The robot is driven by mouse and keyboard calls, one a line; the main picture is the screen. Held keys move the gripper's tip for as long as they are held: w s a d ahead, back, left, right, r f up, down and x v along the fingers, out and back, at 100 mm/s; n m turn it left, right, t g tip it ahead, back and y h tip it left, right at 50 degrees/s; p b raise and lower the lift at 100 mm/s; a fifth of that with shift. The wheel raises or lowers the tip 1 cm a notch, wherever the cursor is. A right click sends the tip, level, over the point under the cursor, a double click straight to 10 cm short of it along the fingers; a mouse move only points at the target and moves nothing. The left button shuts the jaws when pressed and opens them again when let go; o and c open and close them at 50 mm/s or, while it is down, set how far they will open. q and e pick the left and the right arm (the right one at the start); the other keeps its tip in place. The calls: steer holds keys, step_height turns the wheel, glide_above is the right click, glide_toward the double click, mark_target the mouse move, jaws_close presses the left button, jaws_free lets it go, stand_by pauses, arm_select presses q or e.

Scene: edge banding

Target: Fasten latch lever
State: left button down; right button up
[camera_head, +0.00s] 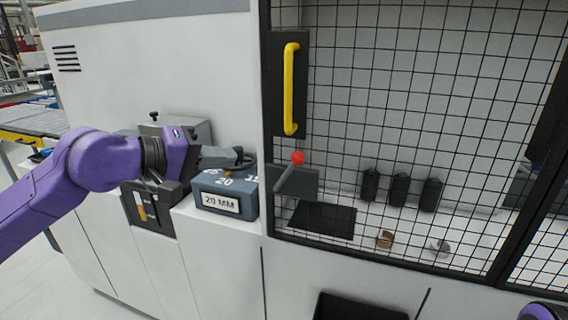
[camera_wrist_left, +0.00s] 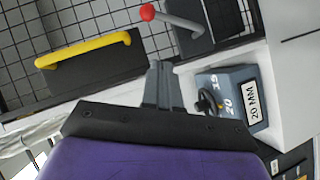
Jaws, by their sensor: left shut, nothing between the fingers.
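The latch lever (camera_head: 286,174) is a grey bar with a red ball knob, mounted at a dark plate by the left edge of the mesh door. In the head view it slants from lower left up to the knob at upper right. It also shows at the top of the left wrist view (camera_wrist_left: 180,22). My left gripper (camera_head: 246,159) is shut and empty, left of the lever and apart from it, above the blue-grey 20 MM block. Its closed fingers also show in the left wrist view (camera_wrist_left: 162,70), below the lever. My right gripper is not in view.
The 20 MM block (camera_head: 225,194), with a small dark knob, stands on the ledge just below my left gripper. A yellow door handle (camera_head: 290,90) is above the lever. Behind the mesh are several black cylinders (camera_head: 399,189). The space between gripper and lever looks clear.

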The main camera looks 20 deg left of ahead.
mark_target(289, 171)
arm_select(q)
steer(key=s+d+f+x, duration=0.1)
steer(key=x, duration=1)
steer(key=shift+f, duration=0.25)
